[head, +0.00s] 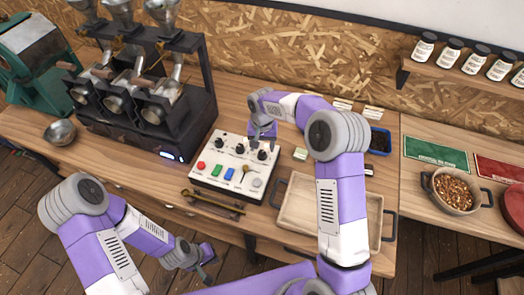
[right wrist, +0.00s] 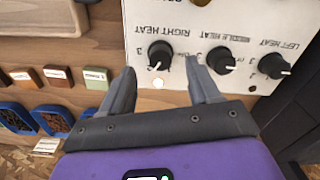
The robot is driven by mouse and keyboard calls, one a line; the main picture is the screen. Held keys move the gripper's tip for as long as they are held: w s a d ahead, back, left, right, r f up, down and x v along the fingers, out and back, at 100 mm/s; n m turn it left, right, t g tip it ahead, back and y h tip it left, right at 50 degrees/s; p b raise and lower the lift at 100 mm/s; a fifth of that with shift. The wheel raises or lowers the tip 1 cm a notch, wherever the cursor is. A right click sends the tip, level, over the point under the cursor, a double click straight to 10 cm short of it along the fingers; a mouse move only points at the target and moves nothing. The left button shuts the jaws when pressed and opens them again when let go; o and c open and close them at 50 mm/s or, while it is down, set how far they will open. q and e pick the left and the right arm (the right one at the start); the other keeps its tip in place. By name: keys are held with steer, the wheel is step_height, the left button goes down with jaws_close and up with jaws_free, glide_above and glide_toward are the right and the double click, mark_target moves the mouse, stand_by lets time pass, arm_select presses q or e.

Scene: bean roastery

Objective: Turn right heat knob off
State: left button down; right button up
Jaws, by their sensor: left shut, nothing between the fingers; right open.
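The white control panel (head: 229,172) stands on the bench; its knobs line the far side. The right heat knob (head: 262,155) is black. In the right wrist view the right heat knob (right wrist: 160,54) lies ahead between my right fingertips, under an upside-down RIGHT HEAT label; its white pointer faces the picture's bottom, slightly left. My right gripper (head: 262,141) is open just above and behind this knob; its fingers (right wrist: 162,72) appear not to touch it. The middle heat knob (right wrist: 221,60) is beside the right finger. My left gripper (head: 207,263) is shut and empty, low in front of the bench.
The left heat knob (right wrist: 273,65) is farther along the panel. Red, green and blue buttons and a small lever sit nearer the front. A wooden tray (head: 290,245) is right of the panel, partly behind my right arm. The roaster (head: 150,115) stands left.

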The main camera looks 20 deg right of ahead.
mark_target(262, 152)
steer(key=shift+f, duration=1.75)
steer(key=c, duration=1)
